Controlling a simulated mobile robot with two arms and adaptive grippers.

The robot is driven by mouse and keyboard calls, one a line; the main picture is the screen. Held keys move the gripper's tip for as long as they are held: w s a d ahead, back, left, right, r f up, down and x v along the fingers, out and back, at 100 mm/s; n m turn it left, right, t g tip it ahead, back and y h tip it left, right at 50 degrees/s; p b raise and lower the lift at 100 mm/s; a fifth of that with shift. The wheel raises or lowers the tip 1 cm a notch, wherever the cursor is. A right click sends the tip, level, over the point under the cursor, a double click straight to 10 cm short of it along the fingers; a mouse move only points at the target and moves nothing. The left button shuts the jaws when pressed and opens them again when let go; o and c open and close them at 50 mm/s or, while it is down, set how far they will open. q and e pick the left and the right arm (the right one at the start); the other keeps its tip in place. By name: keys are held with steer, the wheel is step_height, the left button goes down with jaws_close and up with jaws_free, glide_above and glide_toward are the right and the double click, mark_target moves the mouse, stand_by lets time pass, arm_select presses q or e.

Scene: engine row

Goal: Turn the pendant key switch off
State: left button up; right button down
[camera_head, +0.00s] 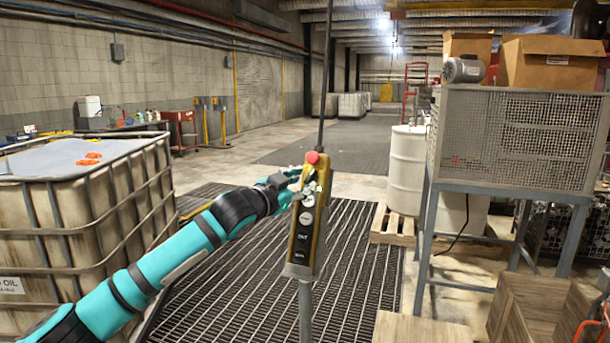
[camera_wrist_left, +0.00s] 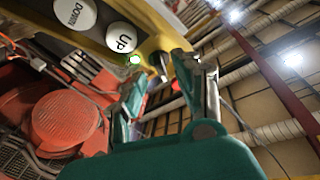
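The pendant (camera_head: 303,235) is a long yellow box with a dark button face, hanging upright from a black cable in the middle of the head view. A red mushroom button (camera_head: 313,157) sits on its top. My left gripper (camera_head: 303,186) is at the pendant's upper part, just below the red button, and covers the key switch area. In the left wrist view, the pendant's yellow body (camera_wrist_left: 97,45) shows white UP and DOWN buttons and a small green light. The gripper's fingers (camera_wrist_left: 163,72) stand apart around a dark round part; I cannot tell whether they grip it. My right gripper is not in view.
A caged liquid tote (camera_head: 85,215) stands at the left. A mesh-sided stand (camera_head: 512,140) with cardboard boxes (camera_head: 550,62) and a motor is at the right, beside a white drum (camera_head: 407,165). Wooden crates (camera_head: 525,305) are at lower right. Floor grating (camera_head: 350,250) lies around the pendant.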

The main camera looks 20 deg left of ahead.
arm_select(q)
steer(key=shift+x, duration=1.05)
jaws_close()
